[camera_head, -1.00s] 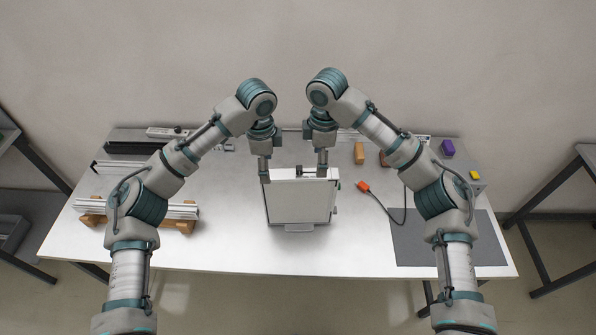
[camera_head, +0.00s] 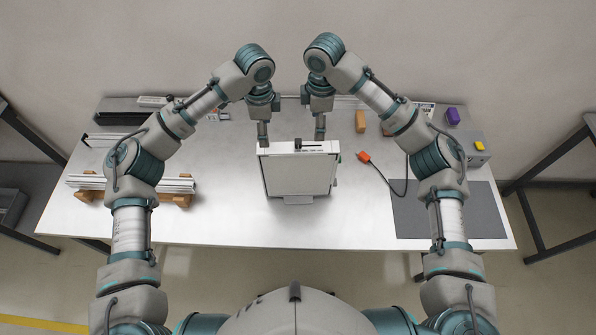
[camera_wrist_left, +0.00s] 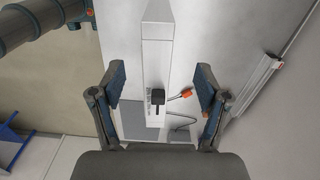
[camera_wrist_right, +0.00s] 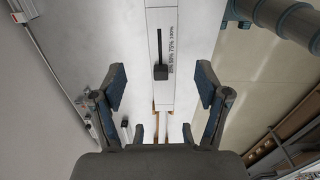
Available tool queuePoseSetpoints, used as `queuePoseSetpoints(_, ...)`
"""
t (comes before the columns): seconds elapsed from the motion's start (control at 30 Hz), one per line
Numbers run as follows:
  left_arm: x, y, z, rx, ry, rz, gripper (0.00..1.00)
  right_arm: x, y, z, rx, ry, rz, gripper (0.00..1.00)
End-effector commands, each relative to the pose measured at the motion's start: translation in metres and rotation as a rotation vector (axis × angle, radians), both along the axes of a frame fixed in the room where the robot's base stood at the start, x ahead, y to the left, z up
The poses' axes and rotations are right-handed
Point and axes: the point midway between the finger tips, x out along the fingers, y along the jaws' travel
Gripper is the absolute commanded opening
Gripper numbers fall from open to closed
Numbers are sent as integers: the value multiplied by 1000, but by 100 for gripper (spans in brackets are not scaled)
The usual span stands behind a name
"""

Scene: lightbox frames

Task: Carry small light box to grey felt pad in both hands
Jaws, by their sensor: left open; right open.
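The small light box (camera_head: 298,175) stands upright mid-table, its pale panel facing me. Its narrow top edge shows in the left wrist view (camera_wrist_left: 157,60) and, with a percent scale and black slider, in the right wrist view (camera_wrist_right: 160,90). The grey felt pad (camera_head: 470,215) lies bare at the table's front right; part of it shows in the left wrist view (camera_wrist_left: 130,118). My left gripper (camera_head: 263,143) is open at the box's top left corner. My right gripper (camera_head: 320,136) is open at its top right. Neither is closed on it; contact cannot be told.
An orange-tipped cable (camera_head: 380,167) lies between box and pad. A rail on wooden blocks (camera_head: 130,185) lies left. A wooden block (camera_head: 360,121), a purple block (camera_head: 452,116) and a grey box with yellow button (camera_head: 475,150) stand at the back right.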

Motion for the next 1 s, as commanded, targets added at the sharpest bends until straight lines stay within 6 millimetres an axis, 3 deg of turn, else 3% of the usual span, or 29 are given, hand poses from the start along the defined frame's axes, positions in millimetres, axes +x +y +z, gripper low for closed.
queuePoseSetpoints(0.4,0,1,-85,1,2,1,75,-1,0,-85,-2,2,0,75)
queuePoseSetpoints(0.6,0,1,-117,0,1,1,75,0,-1,-116,-1,0,-1,75)
queuePoseSetpoints(0.8,-1,1,-133,0,0,1,75,-1,0,-133,0,-1,-1,75)
queuePoseSetpoints(1.0,0,1,-136,0,0,1,75,0,0,-136,-1,-1,0,75)
